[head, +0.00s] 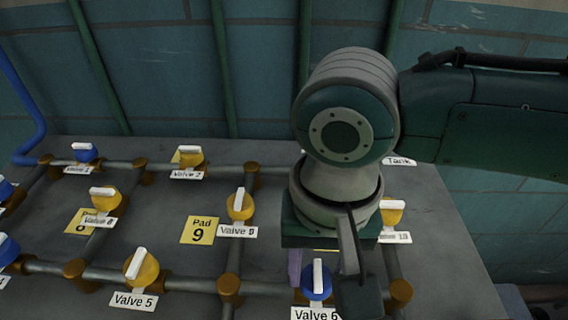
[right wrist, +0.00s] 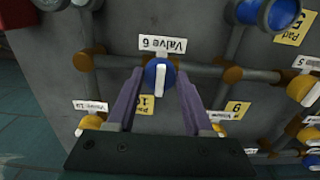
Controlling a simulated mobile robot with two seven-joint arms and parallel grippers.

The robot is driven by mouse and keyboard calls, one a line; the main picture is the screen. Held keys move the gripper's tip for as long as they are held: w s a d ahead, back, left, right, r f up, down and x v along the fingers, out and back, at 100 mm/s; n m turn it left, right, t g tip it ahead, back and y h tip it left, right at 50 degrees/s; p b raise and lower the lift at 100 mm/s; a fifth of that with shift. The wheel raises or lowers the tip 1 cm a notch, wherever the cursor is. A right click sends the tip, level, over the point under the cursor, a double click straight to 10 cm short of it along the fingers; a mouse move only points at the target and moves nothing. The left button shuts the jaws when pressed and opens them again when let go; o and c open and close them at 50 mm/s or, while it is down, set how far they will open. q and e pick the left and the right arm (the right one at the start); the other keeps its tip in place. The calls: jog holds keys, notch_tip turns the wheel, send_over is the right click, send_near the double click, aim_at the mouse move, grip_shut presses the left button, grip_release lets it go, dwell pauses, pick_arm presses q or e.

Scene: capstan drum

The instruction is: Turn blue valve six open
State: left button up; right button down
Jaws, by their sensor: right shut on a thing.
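Blue valve six (head: 316,281), with a white bar handle and a "Valve 6" label, sits on a grey pipe at the bottom of the head view. In the right wrist view the valve (right wrist: 153,73) shows its handle standing across the pipe. My right gripper (right wrist: 160,72) has its purple fingers on either side of the valve's handle and is shut on it. In the head view my right gripper (head: 312,268) comes down over the valve from above, and my wrist hides part of it. My left gripper is not in view.
Yellow valve nine (head: 240,205) and yellow valve five (head: 141,267) lie to the left. Yellow valve ten (head: 392,213) is close to my right wrist. Pipes with brown joints cross the grey panel (head: 440,235). A teal wall with green pipes stands behind.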

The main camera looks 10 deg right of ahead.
jog(key=n+p, duration=0.2)
jog(key=n, duration=0.1)
jog(key=shift+r+p, duration=0.2)
jog(key=shift+p, duration=0.2)
jog(key=n+p, duration=0.2)
jog(key=n, duration=0.2)
jog(key=shift+f+n, duration=0.1)
jog(key=shift+n, duration=0.2)
jog(key=n+p, duration=0.1)
jog(key=n, duration=0.4)
jog(key=shift+p, duration=0.35)
jog(key=n, duration=0.5)
jog(key=shift+f, duration=0.1)
jog(key=shift+n, duration=0.3)
jog(key=shift+c, duration=1.4)
grip_release()
